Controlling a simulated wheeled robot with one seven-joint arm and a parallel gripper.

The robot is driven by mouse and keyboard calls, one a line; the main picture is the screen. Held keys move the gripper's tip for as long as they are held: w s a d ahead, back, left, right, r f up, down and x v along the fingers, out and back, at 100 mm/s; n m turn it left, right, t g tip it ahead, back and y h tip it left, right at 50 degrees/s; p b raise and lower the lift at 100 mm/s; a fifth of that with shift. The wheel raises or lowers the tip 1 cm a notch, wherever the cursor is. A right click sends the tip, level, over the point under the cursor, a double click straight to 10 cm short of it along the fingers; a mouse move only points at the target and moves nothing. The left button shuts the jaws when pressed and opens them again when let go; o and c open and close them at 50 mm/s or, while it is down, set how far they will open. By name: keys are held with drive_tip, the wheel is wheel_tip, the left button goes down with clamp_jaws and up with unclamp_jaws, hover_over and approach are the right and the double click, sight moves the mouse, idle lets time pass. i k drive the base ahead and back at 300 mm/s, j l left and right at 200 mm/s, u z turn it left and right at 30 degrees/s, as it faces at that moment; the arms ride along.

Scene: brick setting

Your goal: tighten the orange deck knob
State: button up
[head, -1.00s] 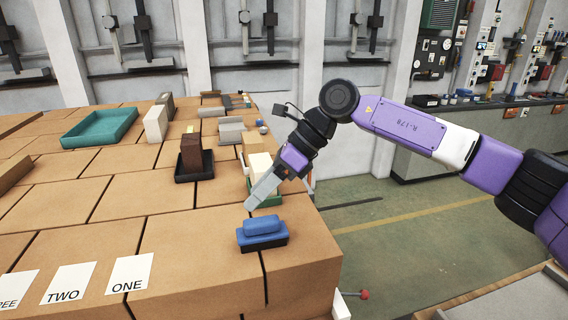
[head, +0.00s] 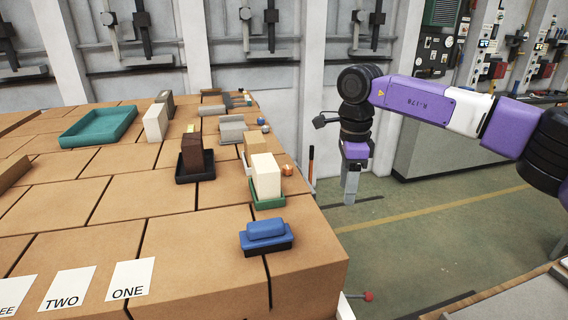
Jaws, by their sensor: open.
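A small orange piece (head: 288,170) sits at the right edge of the brick-topped table, behind the white block; it is the only orange knob-like thing I see on the deck, too small to make out its shape well. My gripper (head: 350,198) points down in the open space off the table's right side, right of the orange piece and apart from it. Its jaws are open and empty, though the gap between the fingers hardly shows from this side.
A white block (head: 266,176) stands in a green tray (head: 268,204) near the edge. A blue piece (head: 266,240) is in front, a dark brown block (head: 192,155) to the left. The floor below my gripper is clear.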

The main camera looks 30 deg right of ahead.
sight(286, 169)
drive_tip(key=i, duration=0.95)
